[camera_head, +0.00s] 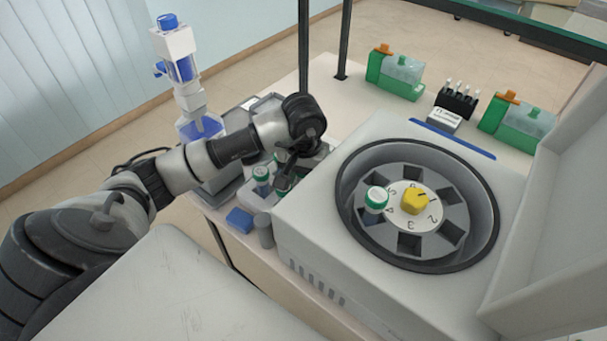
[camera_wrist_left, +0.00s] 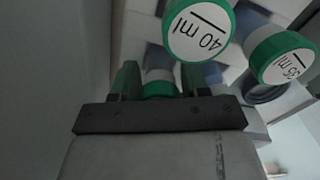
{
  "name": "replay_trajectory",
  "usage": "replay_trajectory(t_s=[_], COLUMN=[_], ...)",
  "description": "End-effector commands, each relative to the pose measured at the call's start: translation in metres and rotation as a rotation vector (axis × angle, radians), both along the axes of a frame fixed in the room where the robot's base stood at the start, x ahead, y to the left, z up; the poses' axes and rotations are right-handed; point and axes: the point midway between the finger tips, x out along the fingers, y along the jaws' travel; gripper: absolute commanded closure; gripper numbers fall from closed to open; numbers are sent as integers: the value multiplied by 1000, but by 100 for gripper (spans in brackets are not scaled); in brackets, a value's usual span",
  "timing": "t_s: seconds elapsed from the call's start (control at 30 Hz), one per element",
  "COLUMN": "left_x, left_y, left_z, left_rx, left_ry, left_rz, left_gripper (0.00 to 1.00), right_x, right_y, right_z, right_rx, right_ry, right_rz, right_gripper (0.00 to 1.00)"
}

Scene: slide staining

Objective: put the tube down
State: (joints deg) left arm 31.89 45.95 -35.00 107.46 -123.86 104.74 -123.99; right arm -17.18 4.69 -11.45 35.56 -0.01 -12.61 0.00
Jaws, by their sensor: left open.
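In the head view my left gripper (camera_head: 285,183) is lowered among green-capped tubes beside the white centrifuge (camera_head: 310,215). In the left wrist view its two fingers (camera_wrist_left: 160,82) are apart. A tube with a green cap rim (camera_wrist_left: 160,89) shows between them, partly hidden by the gripper body. Two other tubes stand close by, with green-rimmed white caps reading "40 ml" (camera_wrist_left: 198,30) and "35 ml" (camera_wrist_left: 283,57). In the head view one green-capped tube (camera_head: 261,174) stands left of the gripper. My right gripper is not in view.
The centrifuge's rotor (camera_head: 408,245) is open and holds one green-capped tube (camera_head: 376,198). A blue block (camera_head: 239,220) and a grey cylinder (camera_head: 264,230) stand near the table's front edge. Green and orange boxes (camera_head: 402,75) stand at the back.

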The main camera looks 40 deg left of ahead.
Motion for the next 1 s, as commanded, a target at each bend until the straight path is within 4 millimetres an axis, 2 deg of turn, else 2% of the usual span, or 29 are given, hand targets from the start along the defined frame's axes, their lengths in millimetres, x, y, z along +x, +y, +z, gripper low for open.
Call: replay_trajectory(t_s=[0.23,0.27,0.5,0.7,0.83,1.0], left_x=[0,1,2,1,1,0], left_y=[0,0,0,0,0,0], left_z=[14,16,71,109,121,128], left_rx=[-2,0,1,2,1,0], left_ry=[2,-4,-8,-5,-3,0], left_rz=[0,-1,-1,1,0,1], left_gripper=[55,55,55,55,55,55], right_x=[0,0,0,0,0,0], right_y=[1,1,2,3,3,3], right_z=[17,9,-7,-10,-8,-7], right_rx=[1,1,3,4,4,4], right_ry=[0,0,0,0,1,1], right_rz=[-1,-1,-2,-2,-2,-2], right_gripper=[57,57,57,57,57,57])
